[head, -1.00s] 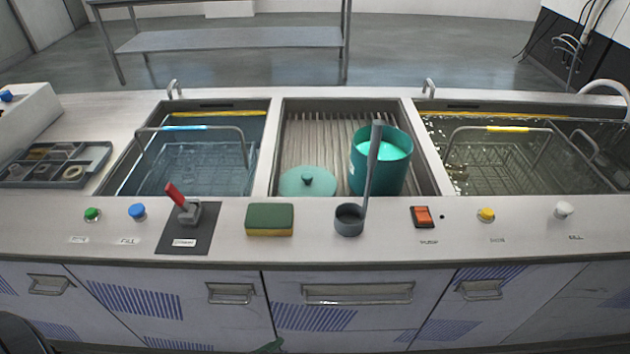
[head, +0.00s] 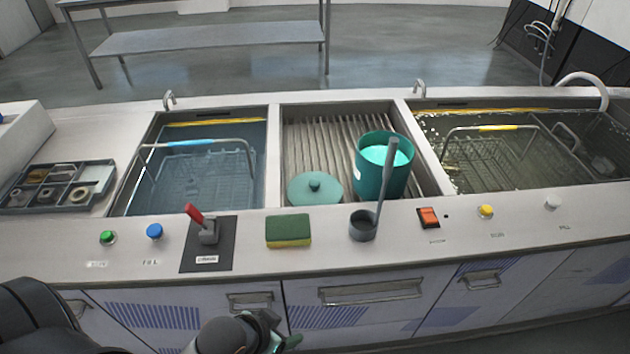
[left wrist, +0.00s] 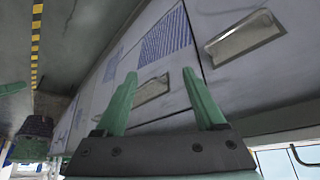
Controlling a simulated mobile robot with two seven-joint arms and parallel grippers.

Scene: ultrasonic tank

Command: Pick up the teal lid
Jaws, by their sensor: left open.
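The teal lid (head: 314,188) is a flat disc with a dark knob. It lies on the ribbed floor of the middle bay, at its front left. The teal pot (head: 383,168) stands upright just right of it, with a pale teal filling. My left gripper (head: 290,342) is low at the bottom edge of the head view, in front of the cabinet fronts and below the counter, well away from the lid. In the left wrist view its two green fingers (left wrist: 162,100) are spread apart with nothing between them. My right gripper is in neither view.
A green and yellow sponge (head: 288,231), a grey ladle cup (head: 363,226) with a tall handle and a red lever (head: 207,232) line the counter front. Water tanks with baskets flank the middle bay. A parts tray (head: 60,186) sits at left.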

